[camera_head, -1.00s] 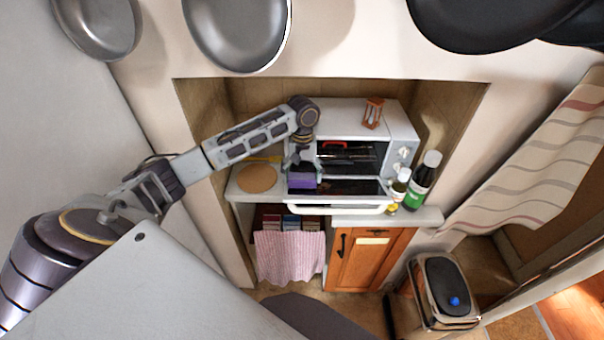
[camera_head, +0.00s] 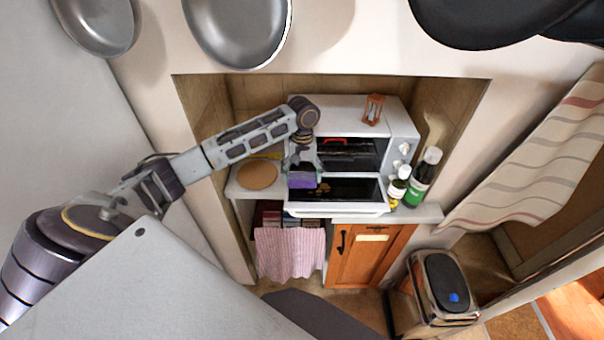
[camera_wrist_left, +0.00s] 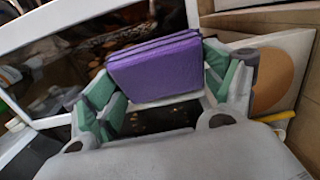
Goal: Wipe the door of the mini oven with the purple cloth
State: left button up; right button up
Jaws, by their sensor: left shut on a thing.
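The mini oven (camera_head: 352,112) stands in the niche with its door (camera_head: 345,190) folded down at the front, dark glass facing up. The door's pale frame and dark glass also show in the wrist view (camera_wrist_left: 75,62). My left gripper (camera_head: 302,171) is over the left part of the door, shut on the folded purple cloth (camera_head: 302,182). In the wrist view the cloth (camera_wrist_left: 155,66) sits between the green finger pads. I cannot tell whether the cloth touches the glass. My right gripper is not in view.
A round wooden board (camera_head: 257,175) lies left of the oven. Dark bottles (camera_head: 420,180) stand close on its right, and an hourglass (camera_head: 373,109) stands on top. A pink striped towel (camera_head: 290,251) hangs below. Pans (camera_head: 238,30) hang above the niche.

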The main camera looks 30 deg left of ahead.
aim_at(313, 176)
pick_arm(q)
jog(key=shift+d, duration=0.15)
jog(key=shift+w+d, duration=0.45)
jog(key=shift+d, duration=0.25)
jog(key=shift+w+d, duration=0.45)
jog(key=shift+d, duration=0.2)
jog(key=shift+w+d, duration=0.45)
jog(key=shift+d, duration=0.3)
jog(key=shift+w+d, duration=0.45)
jog(key=shift+d, duration=0.3)
jog(key=shift+d+f, duration=0.1)
jog(key=shift+w+d, duration=0.2)
jog(key=shift+d, duration=0.15)
jog(key=shift+w+d, duration=0.75)
jog(key=shift+d, duration=0.3)
jog(key=shift+s, duration=0.1)
jog(key=shift+s+a, duration=0.1)
jog(key=shift+a, duration=0.05)
